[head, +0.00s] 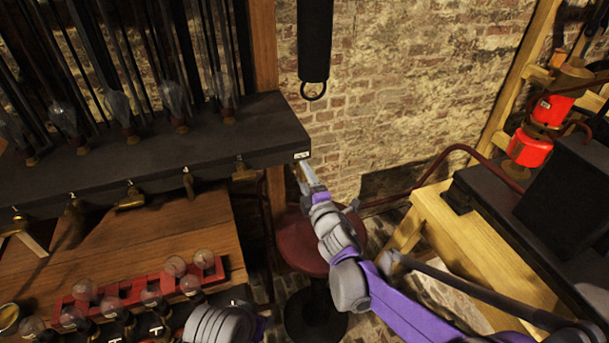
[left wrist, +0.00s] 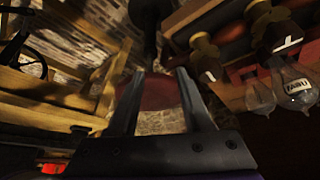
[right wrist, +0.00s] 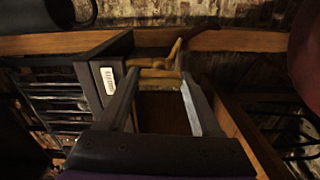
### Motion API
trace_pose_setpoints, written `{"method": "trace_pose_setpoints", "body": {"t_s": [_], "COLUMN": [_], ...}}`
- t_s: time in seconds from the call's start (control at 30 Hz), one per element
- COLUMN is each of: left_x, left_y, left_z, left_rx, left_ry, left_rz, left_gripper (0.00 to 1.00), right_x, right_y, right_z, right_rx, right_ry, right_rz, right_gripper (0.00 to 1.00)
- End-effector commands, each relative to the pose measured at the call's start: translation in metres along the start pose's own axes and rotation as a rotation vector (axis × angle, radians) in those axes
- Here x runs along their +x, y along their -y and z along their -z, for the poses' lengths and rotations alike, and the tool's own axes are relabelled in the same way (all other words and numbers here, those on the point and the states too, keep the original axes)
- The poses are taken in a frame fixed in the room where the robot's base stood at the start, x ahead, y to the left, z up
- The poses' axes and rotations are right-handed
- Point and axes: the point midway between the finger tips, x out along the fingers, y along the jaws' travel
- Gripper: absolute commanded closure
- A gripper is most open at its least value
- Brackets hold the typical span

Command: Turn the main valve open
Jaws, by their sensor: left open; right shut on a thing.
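The black shelf (head: 150,140) has a white label (head: 302,155) at its right end. My right gripper (head: 303,170) is at that end. In the right wrist view, its fingers (right wrist: 160,82) are shut on a brass valve (right wrist: 160,74) beside the labelled end of the shelf. The valve's brass body and part of its lever show there; in the head view I cannot make it out at the fingertips. My left gripper (left wrist: 160,80) is open and empty in the left wrist view, with the red stool seat (left wrist: 161,93) beyond its fingers.
Several brass taps (head: 130,196) line the shelf's front edge. Glass bulbs in a red rack (head: 120,290) stand on the wooden bench (head: 170,238). A red stool (head: 300,245) stands below my right gripper. A wooden bench (head: 440,225) is at right, a brick wall (head: 400,90) behind.

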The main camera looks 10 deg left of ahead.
Motion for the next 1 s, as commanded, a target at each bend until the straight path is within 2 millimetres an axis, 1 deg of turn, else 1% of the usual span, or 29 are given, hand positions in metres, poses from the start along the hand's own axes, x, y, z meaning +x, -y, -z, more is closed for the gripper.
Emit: {"method": "trace_pose_setpoints", "body": {"t_s": [0.1,0.3,0.8,0.83,0.97,1.0], "left_x": [-0.0018,-0.0028,-0.0030,-0.0030,-0.0030,-0.0030], "left_y": [0.0000,0.0000,0.0000,0.0000,0.0000,0.0000], "left_z": [0.0017,0.0027,0.0028,0.0028,0.0028,0.0028], "left_rx": [0.000,0.000,0.000,0.000,0.000,0.000], "left_ry": [-0.001,-0.002,-0.002,-0.002,-0.002,-0.002], "left_rz": [0.000,0.000,0.000,0.000,0.000,0.000], "left_gripper": [0.50,0.50,0.50,0.50,0.50,0.50], "right_x": [0.0001,0.0002,0.0001,0.0001,0.0001,0.0001], "right_y": [-0.0005,-0.0001,0.0003,0.0003,0.0002,0.0002], "right_z": [0.0002,0.0001,0.0000,0.0000,0.0000,0.0000], "right_rx": [-0.051,-0.100,-0.116,-0.116,-0.115,-0.115], "right_ry": [0.000,0.000,0.000,0.000,0.000,0.000], "right_rz": [0.000,0.000,0.000,0.000,0.000,0.000], "right_gripper": [0.91,0.91,0.91,0.30,0.06,0.05]}}
